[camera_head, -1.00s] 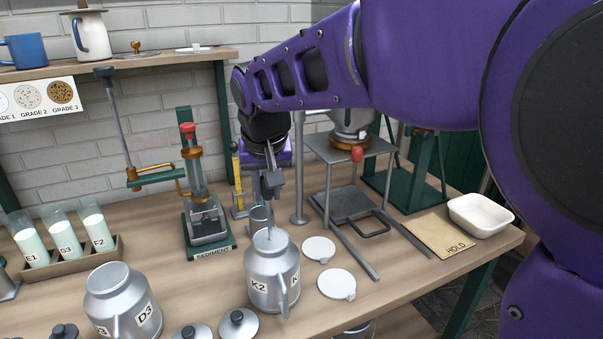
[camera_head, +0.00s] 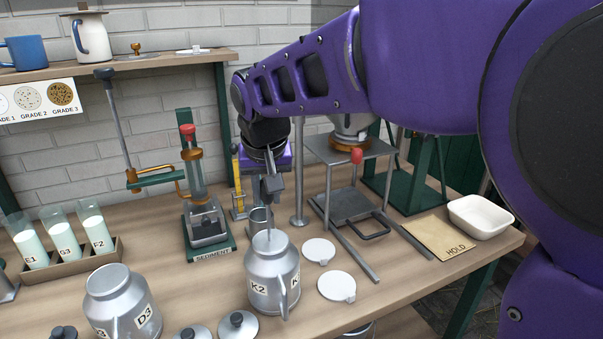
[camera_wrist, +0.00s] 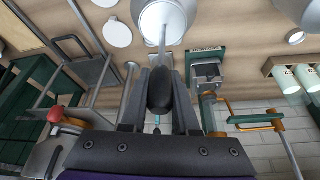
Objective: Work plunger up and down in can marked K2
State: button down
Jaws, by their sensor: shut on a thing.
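The can marked K2 (camera_head: 272,278) is a grey metal can standing upright on the bench in the head view. Its open mouth also shows at the top of the wrist view (camera_wrist: 165,22). The plunger (camera_head: 269,233) is a thin grey rod standing in the can's mouth; its lower end is hidden inside. My gripper (camera_head: 271,189) is above the can, pointing down. In the wrist view it is shut on the plunger's dark handle (camera_wrist: 160,92), with the rod running from the handle into the can.
Can D3 (camera_head: 120,302) stands to the left, with loose lids (camera_head: 237,324) between the cans. White discs (camera_head: 336,285) lie right of K2. The sediment tester (camera_head: 207,215) and a metal stand (camera_head: 350,200) flank my gripper.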

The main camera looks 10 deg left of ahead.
aim_at(268, 208)
notch_tip(268, 208, down, 3)
jog(key=shift+f+b, duration=0.1)
jog(key=shift+b, duration=0.7)
notch_tip(268, 208, up, 7)
jog(key=p, duration=0.5)
jog(key=shift+p, duration=0.4)
notch_tip(268, 208, down, 7)
jog(key=b, duration=0.5)
